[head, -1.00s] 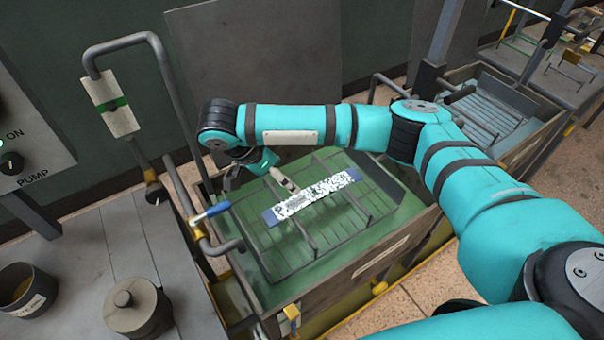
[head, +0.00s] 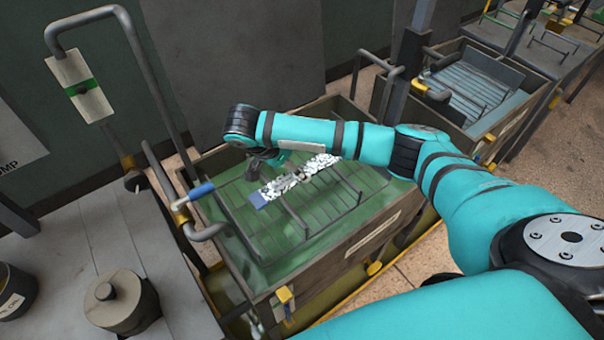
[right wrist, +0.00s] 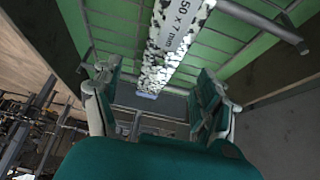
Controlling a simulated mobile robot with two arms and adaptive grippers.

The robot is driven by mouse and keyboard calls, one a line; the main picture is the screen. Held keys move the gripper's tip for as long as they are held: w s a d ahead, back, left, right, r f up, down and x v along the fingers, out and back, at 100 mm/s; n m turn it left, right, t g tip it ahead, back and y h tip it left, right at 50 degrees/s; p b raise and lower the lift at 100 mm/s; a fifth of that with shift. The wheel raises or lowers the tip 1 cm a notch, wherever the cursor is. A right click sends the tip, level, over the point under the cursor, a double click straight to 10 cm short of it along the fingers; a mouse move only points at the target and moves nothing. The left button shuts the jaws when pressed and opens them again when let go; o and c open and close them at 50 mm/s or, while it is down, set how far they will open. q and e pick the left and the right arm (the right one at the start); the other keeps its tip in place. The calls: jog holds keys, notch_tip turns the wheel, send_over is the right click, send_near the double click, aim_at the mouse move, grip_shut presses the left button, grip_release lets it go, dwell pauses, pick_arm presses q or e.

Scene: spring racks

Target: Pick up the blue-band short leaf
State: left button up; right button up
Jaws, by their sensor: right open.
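The short leaf (head: 292,184) is a flat strip, speckled white and black, with a blue band (head: 258,200) at its near left end. It lies across the wire rack in the green tank. The right wrist view shows the leaf (right wrist: 172,45) with printed lettering, running down between the finger pads to a small bluish end. My right gripper (head: 268,164) is over the leaf in the head view, and the arm hides part of the leaf's far side. In the right wrist view the gripper (right wrist: 156,98) is open, one finger on each side of the leaf. My left gripper is out of view.
The rack (head: 335,222) has upright rods around the leaf. The tank (head: 345,245) has raised walls, with a blue-handled lever (head: 200,190) and bent pipe at its left. A second tank (head: 480,85) stands behind right. A lidded pot (head: 118,300) sits on the left bench.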

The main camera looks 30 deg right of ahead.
jog(key=p+x, duration=0.1)
jog(key=x, duration=0.2)
jog(key=shift+w+d+f, duration=0.1)
jog(key=shift+d+f, duration=0.05)
jog(key=shift+f, duration=0.2)
jog(key=shift+d+f, duration=0.15)
jog(key=shift+f, duration=0.15)
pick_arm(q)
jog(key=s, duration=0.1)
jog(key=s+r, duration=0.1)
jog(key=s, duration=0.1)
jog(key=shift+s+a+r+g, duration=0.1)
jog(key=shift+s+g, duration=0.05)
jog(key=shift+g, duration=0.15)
pick_arm(e)
jog(key=shift+c, duration=0.4)
jog(key=c, duration=0.7)
grip_shut()
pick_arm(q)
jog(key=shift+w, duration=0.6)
pick_arm(e)
jog(key=shift+w+r, duration=0.1)
